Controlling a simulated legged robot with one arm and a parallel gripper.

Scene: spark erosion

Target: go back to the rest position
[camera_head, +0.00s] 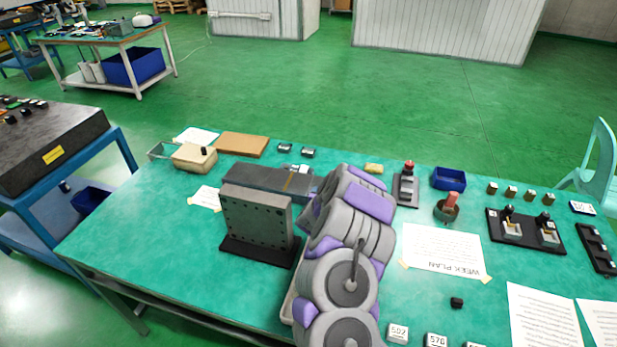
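My grey and purple arm reaches from the bottom middle over the green work table (150,235). Its far end lies over the middle of the table, just right of a dark metal block and an upright plate with holes (257,222). My gripper is hidden behind the arm's own links, so I cannot see its fingers or whether it holds anything.
Right of my arm lie a "WEEK PLAN" sheet (442,250), a small blue bin (449,179), a red-topped device (407,186) and a black fixture tray (526,246). Numbered tags (398,333) line the front edge. A pale chair (598,165) stands at right.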

